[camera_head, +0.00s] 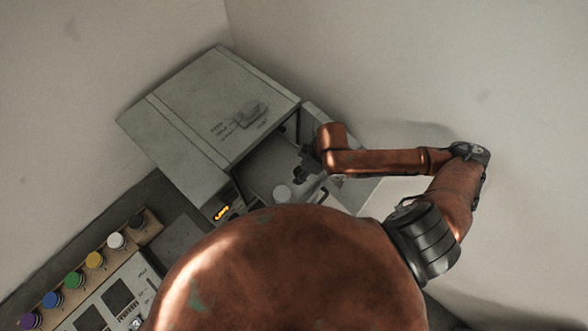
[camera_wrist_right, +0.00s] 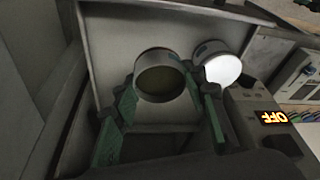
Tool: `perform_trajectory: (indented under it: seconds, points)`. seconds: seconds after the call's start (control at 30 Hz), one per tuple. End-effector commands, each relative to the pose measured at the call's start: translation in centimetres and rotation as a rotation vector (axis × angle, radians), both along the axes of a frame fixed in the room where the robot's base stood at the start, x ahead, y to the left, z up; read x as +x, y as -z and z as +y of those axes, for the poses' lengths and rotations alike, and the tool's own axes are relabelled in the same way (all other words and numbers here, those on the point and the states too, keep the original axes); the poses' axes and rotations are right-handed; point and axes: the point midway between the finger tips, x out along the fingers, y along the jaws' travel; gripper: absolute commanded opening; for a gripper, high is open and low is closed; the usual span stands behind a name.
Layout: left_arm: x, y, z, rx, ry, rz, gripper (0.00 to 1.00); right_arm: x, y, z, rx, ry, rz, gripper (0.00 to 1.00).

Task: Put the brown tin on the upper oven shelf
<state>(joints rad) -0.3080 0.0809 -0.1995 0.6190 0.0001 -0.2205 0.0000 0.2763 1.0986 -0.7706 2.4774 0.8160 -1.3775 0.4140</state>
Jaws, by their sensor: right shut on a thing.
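My right gripper (camera_head: 303,172) is at the open front of the grey oven (camera_head: 215,115), partly hidden by my own arm. In the right wrist view, the gripper (camera_wrist_right: 168,98) has its green-padded fingers on both sides of a round tin (camera_wrist_right: 160,82). It is shut on this tin, whose wall looks grey-brown and whose round end looks dark olive-brown. The tin is over a pale flat surface (camera_wrist_right: 115,60); whether it touches that surface I cannot tell. The upper shelf is not clearly visible in either view. My left gripper is not in view.
A second round tin with a white top (camera_wrist_right: 222,68) stands close beside the held one; it also shows in the head view (camera_head: 281,192). A lit OFF display (camera_head: 222,212) is on the oven front.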

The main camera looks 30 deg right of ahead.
Motion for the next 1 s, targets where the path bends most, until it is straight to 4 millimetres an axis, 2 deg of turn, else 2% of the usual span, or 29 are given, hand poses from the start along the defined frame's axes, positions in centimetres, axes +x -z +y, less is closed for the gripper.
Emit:
perform_trajectory:
  seconds: [0.13,0.27,0.37,0.53,0.9,0.93,1.0]
  points:
    - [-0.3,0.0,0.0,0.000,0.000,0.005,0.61,0.3,1.0,-0.7,0.000,0.002,-0.001,0.14]
    - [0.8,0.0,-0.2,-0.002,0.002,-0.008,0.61,0.4,1.5,-0.9,0.001,0.000,0.000,0.14]
    - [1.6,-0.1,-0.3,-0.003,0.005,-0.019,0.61,0.5,2.6,-1.5,-0.001,0.000,0.002,0.14]
    - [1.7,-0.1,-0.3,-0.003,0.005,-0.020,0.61,0.4,5.0,-1.4,0.001,0.002,0.001,0.14]
    - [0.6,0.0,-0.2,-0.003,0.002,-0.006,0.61,0.5,5.4,-1.4,0.000,0.002,-0.001,0.14]
    - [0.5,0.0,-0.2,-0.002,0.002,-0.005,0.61,0.5,5.5,-1.5,0.000,0.002,-0.001,0.40]
    - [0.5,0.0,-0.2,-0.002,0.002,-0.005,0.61,0.5,5.5,-1.5,0.000,0.002,-0.001,0.45]
